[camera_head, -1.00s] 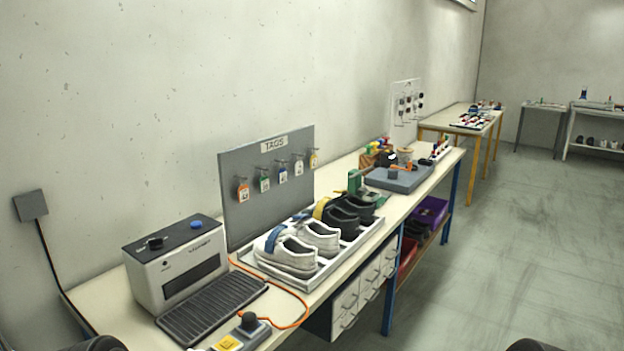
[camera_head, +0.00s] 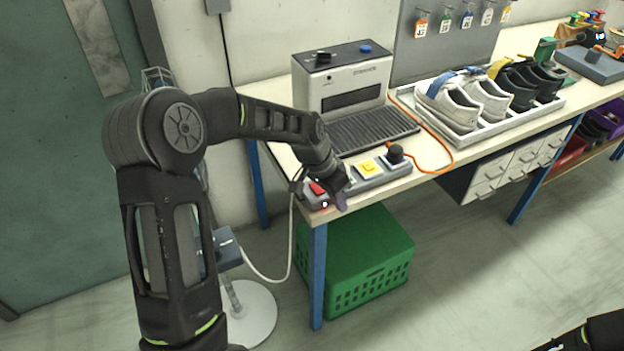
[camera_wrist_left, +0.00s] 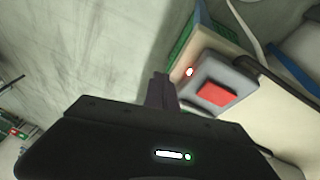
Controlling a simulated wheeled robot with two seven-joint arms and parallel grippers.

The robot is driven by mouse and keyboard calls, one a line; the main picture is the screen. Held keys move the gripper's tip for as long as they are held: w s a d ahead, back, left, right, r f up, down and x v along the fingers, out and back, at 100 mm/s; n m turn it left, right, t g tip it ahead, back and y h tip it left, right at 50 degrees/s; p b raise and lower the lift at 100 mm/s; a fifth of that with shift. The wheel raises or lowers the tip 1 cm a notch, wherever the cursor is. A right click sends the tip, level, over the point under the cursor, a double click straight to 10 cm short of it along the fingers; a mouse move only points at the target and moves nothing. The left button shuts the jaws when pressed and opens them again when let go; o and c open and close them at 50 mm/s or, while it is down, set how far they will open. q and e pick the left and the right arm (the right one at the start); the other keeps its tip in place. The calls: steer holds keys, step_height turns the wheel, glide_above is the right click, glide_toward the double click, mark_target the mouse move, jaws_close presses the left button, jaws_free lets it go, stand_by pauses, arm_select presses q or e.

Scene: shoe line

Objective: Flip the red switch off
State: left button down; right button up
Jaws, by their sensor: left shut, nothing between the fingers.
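The red switch (camera_head: 317,188) sits on the left end of a grey control box (camera_head: 371,183) at the near corner of the workbench. In the left wrist view the red switch (camera_wrist_left: 215,93) shows whole, with a small lit red lamp (camera_wrist_left: 189,72) beside it. I cannot tell which way the switch is tipped. My left gripper (camera_head: 341,200) is shut and empty, just right of the switch in the head view, at the box's front edge. Its fingers (camera_wrist_left: 160,90) appear apart from the switch in the wrist view. My right gripper is out of view.
A yellow button (camera_head: 368,167) and a black knob (camera_head: 396,154) share the box. Behind stand a white machine (camera_head: 342,80) with a ribbed black belt and a tray (camera_head: 468,139) of shoes. An orange cable crosses the bench. A green crate (camera_head: 372,285) is below.

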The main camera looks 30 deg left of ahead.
arm_select(q)
steer(key=shift+m+y, duration=0.3)
steer(key=shift+m, duration=0.3)
steer(key=a+r, duration=0.2)
steer(key=r, duration=0.1)
steer(key=a+r, duration=0.2)
steer(key=r, duration=0.1)
steer(key=w+a+r, duration=0.1)
steer(key=a+r, duration=0.1)
steer(key=r, duration=0.1)
steer(key=shift+a+r+b, duration=0.2)
steer(key=shift+r+b, duration=0.1)
step_height(320, 180, up, 7)
steer(key=m, duration=0.1)
glide_above(312, 185)
steer(key=s+a, duration=0.2)
steer(key=s, duration=0.1)
steer(key=shift+w+d+r+y, duration=0.1)
steer(key=shift+w+d+y, duration=0.05)
steer(key=shift+w+y, duration=0.2)
steer(key=x, duration=0.4)
steer(key=p+x, duration=0.1)
steer(key=x, duration=0.3)
steer(key=p+x, duration=0.1)
steer(key=x, duration=0.4)
steer(key=shift+s+a+f, duration=0.2)
steer(key=shift+s+f, duration=0.05)
steer(key=shift+f, duration=0.4)
